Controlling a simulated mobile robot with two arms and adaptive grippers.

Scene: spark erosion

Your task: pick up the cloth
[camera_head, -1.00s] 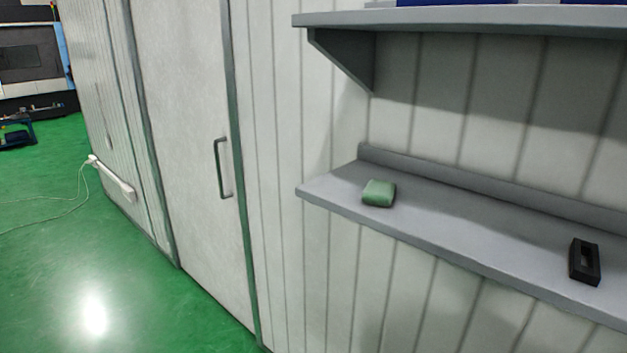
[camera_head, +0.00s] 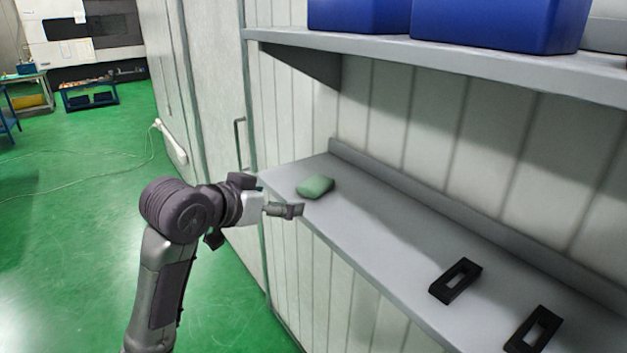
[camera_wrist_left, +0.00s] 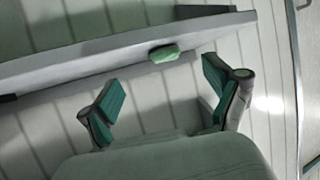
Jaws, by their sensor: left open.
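The cloth (camera_head: 315,187) is a small folded green pad lying on the grey lower shelf (camera_head: 375,225), near its left end. It also shows in the left wrist view (camera_wrist_left: 164,53), ahead of the fingers and a little right of the middle. My left gripper (camera_head: 293,210) is at the shelf's front edge, just in front of the cloth and apart from it. In the left wrist view its two green-padded fingers (camera_wrist_left: 160,92) are spread wide with nothing between them. My right gripper is not in view.
Two black rectangular frames (camera_head: 455,281) (camera_head: 533,331) lie farther right on the lower shelf. An upper shelf (camera_head: 440,60) with blue bins (camera_head: 498,22) overhangs it. A door handle (camera_head: 240,143) is left of the shelf. The shelf around the cloth is clear.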

